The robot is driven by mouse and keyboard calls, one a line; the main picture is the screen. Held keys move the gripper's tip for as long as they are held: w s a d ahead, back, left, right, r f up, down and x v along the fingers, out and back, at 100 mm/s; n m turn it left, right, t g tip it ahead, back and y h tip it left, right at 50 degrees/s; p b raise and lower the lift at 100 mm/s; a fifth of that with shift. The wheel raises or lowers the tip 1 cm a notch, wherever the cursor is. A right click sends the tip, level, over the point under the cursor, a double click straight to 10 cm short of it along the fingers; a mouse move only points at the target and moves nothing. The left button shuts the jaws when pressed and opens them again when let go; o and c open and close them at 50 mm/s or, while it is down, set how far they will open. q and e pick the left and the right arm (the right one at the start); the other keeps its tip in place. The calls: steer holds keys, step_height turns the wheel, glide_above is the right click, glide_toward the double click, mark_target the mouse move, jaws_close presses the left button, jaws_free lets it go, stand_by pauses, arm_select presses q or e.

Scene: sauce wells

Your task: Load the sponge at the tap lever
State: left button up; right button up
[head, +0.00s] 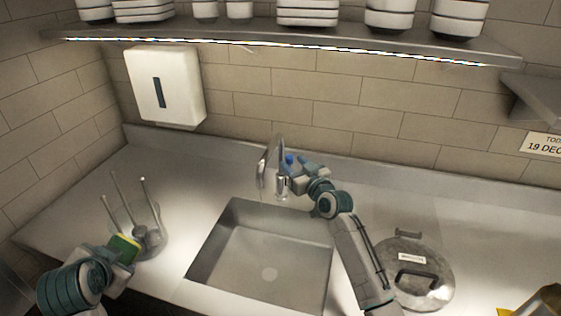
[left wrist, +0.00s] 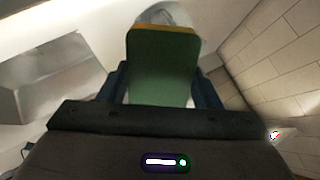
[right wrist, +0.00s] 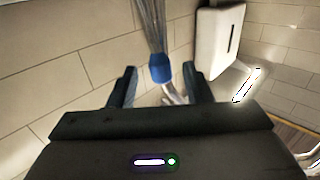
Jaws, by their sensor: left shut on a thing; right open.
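The sponge (head: 126,247), green with a yellow layer, is held in my left gripper (head: 117,252) at the left of the sink. In the left wrist view the sponge (left wrist: 162,65) fills the space between the fingers. The tap (head: 281,165) stands behind the sink, with a blue lever tip (head: 289,159). My right gripper (head: 291,168) is at the tap. In the right wrist view the blue lever tip (right wrist: 160,68) lies between the open fingers, with a gap on both sides.
The sink basin (head: 262,248) is empty. A round holder with upright metal rods (head: 147,238) stands beside the sponge. A round lid with a handle (head: 409,272) lies right of the sink, near my right arm. A white dispenser (head: 166,88) and a shelf (head: 280,40) are above.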

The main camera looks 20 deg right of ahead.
arm_select(q)
step_height(320, 180, up, 4)
steer(key=p, duration=0.2)
steer(key=shift+s+f+p, duration=0.1)
steer(key=shift+f+p, duration=0.15)
steer(key=shift+p, duration=0.15)
arm_select(e)
steer(key=s+d, duration=0.2)
steer(key=s, duration=0.8)
steer(key=shift+s, duration=0.2)
